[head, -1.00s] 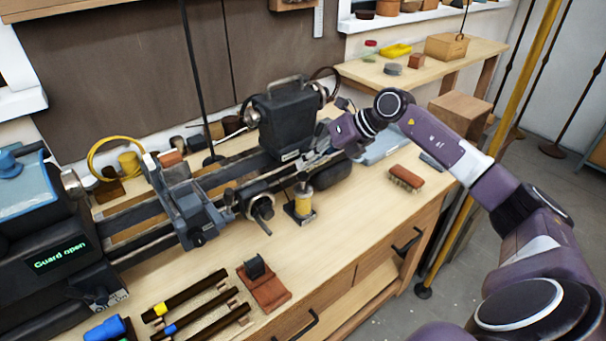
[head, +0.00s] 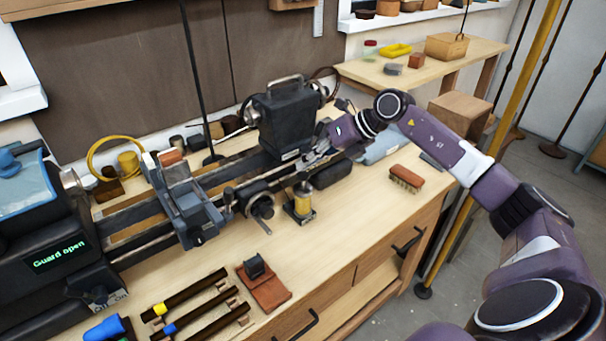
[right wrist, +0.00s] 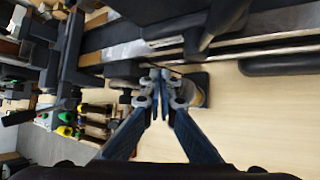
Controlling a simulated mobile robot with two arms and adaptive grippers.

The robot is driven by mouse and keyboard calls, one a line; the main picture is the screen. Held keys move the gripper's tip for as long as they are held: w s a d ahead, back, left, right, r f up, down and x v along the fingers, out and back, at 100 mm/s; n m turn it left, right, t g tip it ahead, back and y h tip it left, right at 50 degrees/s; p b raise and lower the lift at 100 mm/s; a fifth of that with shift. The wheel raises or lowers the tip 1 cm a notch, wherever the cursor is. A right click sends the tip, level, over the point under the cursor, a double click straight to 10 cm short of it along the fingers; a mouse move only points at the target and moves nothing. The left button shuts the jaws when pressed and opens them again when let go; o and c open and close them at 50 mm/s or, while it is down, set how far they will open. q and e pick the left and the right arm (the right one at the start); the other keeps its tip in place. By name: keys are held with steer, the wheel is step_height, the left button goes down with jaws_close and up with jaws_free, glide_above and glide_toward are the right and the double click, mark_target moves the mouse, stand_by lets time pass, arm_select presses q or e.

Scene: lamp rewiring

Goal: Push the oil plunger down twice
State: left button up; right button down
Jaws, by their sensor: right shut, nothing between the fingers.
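The oil plunger (head: 302,205) stands upright at the front of the lathe, a yellow cylinder with a dark top on a dark square base. My right gripper (head: 306,168) is shut and empty, just above the plunger's top in the head view. In the right wrist view, its fingertips (right wrist: 159,76) are together, and the oil plunger (right wrist: 198,92) shows partly behind the right finger. I cannot tell the exact gap between the fingertips and the plunger's top. My left gripper is not in view.
The lathe (head: 190,215) runs along the bench, with a handwheel (head: 262,206) close left of the plunger. A brush (head: 406,178) lies to the right. A red-brown block (head: 264,287) sits in front. The bench top between plunger and brush is clear.

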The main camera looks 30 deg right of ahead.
mark_target(305, 174)
steer(key=shift+s+f+b, duration=0.1)
steer(key=shift+f+b, duration=0.85)
steer(key=shift+f, duration=0.65)
stand_by(1.1)
steer(key=shift+r, duration=0.15)
steer(key=shift+r+p, duration=1.25)
steer(key=shift+r, duration=0.4)
steer(key=shift+r, duration=0.15)
step_height(305, 174, up, 5)
steer(key=p, duration=0.3)
steer(key=shift+p, duration=0.4)
stand_by(0.9)
